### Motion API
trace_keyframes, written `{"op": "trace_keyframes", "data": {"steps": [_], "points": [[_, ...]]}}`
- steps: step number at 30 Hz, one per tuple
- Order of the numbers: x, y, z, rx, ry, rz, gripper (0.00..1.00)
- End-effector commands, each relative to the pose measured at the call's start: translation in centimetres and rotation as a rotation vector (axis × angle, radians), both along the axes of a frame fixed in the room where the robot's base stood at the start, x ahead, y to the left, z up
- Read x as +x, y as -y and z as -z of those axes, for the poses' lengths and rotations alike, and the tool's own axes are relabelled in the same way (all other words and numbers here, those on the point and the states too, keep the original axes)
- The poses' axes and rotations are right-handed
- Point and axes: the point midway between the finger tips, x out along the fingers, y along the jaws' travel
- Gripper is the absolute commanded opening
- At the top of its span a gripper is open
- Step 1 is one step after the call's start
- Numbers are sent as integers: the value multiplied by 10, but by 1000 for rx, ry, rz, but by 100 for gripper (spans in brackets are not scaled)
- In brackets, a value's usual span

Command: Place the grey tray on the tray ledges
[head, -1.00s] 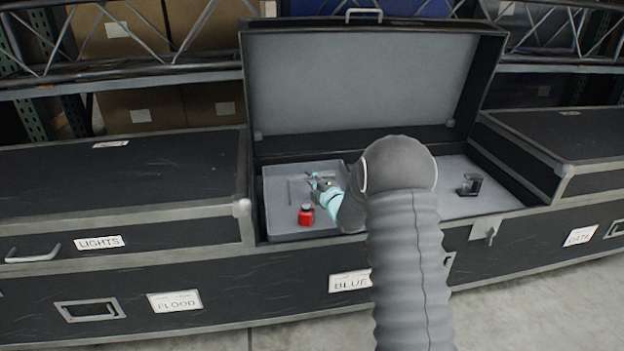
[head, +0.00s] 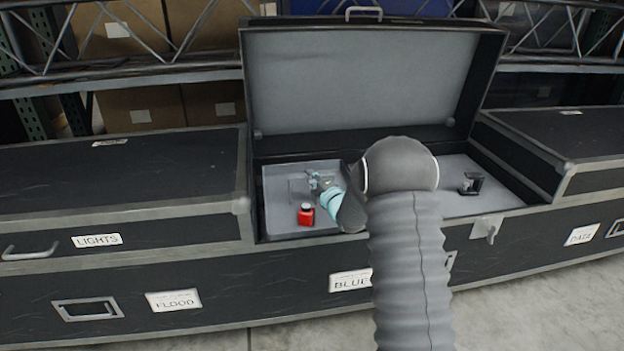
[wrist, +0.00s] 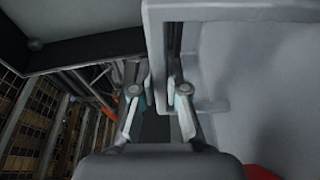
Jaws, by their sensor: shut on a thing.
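The grey tray (head: 280,212) is in the left part of the open case, close to level with its front rim. A red item (head: 306,215) sits in the tray near the front. My gripper (head: 318,183) is over the tray and shut on its upright handle; in the wrist view the fingers (wrist: 158,92) close around a grey bar beside the pale tray surface (wrist: 265,90). The tray ledges are hidden, so I cannot tell whether the tray touches them. My arm covers the tray's right side.
The open case's lid (head: 360,85) stands up behind the tray. A small black object (head: 471,183) sits on the right. Closed black cases stand left (head: 120,185) and right (head: 580,140). Shelving with cardboard boxes (head: 140,105) is behind.

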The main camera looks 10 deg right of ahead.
Motion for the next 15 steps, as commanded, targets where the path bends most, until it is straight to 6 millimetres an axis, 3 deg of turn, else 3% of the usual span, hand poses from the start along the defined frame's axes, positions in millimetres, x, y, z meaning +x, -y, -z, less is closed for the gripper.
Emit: {"op": "trace_keyframes", "data": {"steps": [1,15], "points": [[-1,0,11,2,-10,0,0],[-2,0,18,4,-16,0,0]]}}
